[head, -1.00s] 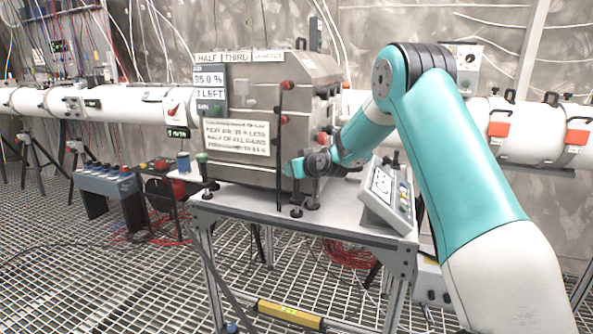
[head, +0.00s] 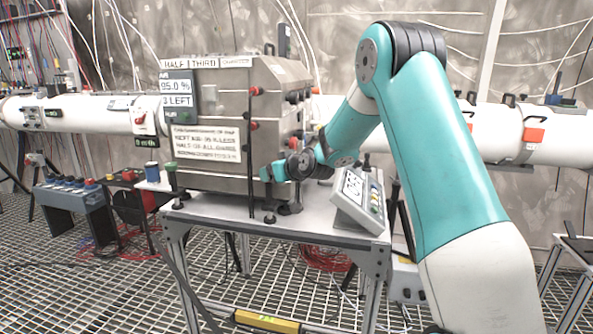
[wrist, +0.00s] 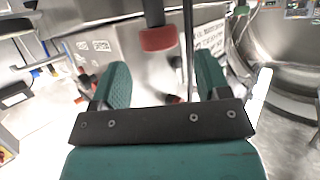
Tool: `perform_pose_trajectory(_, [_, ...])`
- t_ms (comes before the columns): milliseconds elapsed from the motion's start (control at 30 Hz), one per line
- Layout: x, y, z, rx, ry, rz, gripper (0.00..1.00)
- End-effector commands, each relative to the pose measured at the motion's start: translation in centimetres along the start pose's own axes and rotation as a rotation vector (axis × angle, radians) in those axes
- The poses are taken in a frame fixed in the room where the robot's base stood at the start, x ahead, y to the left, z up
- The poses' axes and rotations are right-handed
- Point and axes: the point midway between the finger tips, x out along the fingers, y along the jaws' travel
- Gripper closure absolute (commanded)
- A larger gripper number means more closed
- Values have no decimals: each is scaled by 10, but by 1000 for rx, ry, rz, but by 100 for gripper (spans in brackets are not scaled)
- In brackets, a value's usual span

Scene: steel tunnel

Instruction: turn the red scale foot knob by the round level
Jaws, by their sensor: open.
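My gripper (wrist: 161,72) is open in the wrist view, with its two green fingers apart and nothing between their tips. A red knob (wrist: 158,39) on a dark stem shows above and between the fingers, apart from them. I cannot tell whether it is the scale foot knob. In the head view my gripper (head: 270,174) is low in front of the steel box (head: 208,114), above the bench top. Red knobs (head: 256,91) show on the box, one above another. I cannot make out a round level or a scale in either view.
The box stands on a grey bench (head: 205,212). A tilted control panel (head: 358,200) sits on the bench's right side. Dark posts (head: 269,212) stand on the bench by the gripper. A white pipe (head: 75,110) runs behind.

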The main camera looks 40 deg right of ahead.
Motion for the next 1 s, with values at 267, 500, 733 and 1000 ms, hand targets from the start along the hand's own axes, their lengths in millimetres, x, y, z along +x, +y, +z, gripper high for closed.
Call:
perform_pose_trajectory(267, [-73,1,0,1,3,4,31])
perform_pose_trajectory(500, [-113,1,0,1,2,2,31])
perform_pose_trajectory(733, [-124,0,0,0,0,1,31])
perform_pose_trajectory(1000, [-124,0,0,0,0,0,31])
